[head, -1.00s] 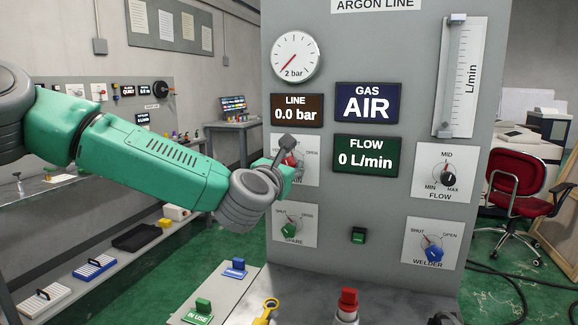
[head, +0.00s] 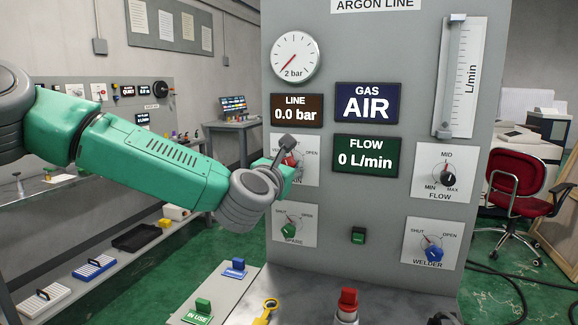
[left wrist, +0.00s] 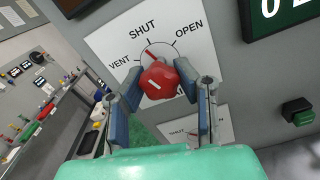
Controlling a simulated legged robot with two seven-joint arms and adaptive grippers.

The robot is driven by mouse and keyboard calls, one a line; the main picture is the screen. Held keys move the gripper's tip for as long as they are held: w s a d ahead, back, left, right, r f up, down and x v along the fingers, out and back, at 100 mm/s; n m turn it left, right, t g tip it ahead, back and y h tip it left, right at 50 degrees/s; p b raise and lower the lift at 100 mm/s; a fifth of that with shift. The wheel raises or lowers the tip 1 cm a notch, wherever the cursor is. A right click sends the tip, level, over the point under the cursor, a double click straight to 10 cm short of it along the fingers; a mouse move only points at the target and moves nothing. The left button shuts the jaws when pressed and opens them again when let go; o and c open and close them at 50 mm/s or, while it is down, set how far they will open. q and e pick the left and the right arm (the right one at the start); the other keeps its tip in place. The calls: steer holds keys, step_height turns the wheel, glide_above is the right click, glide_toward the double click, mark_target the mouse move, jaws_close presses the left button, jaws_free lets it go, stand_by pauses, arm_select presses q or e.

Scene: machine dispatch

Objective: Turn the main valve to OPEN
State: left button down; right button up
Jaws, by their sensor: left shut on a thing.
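The main valve is a red knob (left wrist: 159,80) on a white plate marked VENT, SHUT and OPEN, in the left wrist view. Its red pointer tip lies near the SHUT mark, away from OPEN. My left gripper (left wrist: 158,92) is shut on the knob, one finger at each side. In the head view the left gripper (head: 287,152) is at the plate, and the red knob (head: 292,158) is mostly hidden behind it. The displays read line 0.0 bar (head: 297,111), gas AIR (head: 367,103) and flow 0 L/min (head: 366,154). My right gripper is not in view.
A green SPARE knob (head: 289,231) sits below the main valve. A black FLOW knob (head: 448,179) and a blue WELDER knob (head: 432,253) are at the right. A red-topped item (head: 348,300) stands on the bench in front.

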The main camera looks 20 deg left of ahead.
arm_select(q)
steer(key=shift+f, duration=0.2)
steer(key=c, duration=1.2)
jaws_free()
steer(key=shift+o, duration=0.2)
steer(key=shift+r, duration=0.1)
steer(key=s, duration=1.1)
steer(key=shift+s+a, duration=0.3)
steer(key=shift+s, duration=0.1)
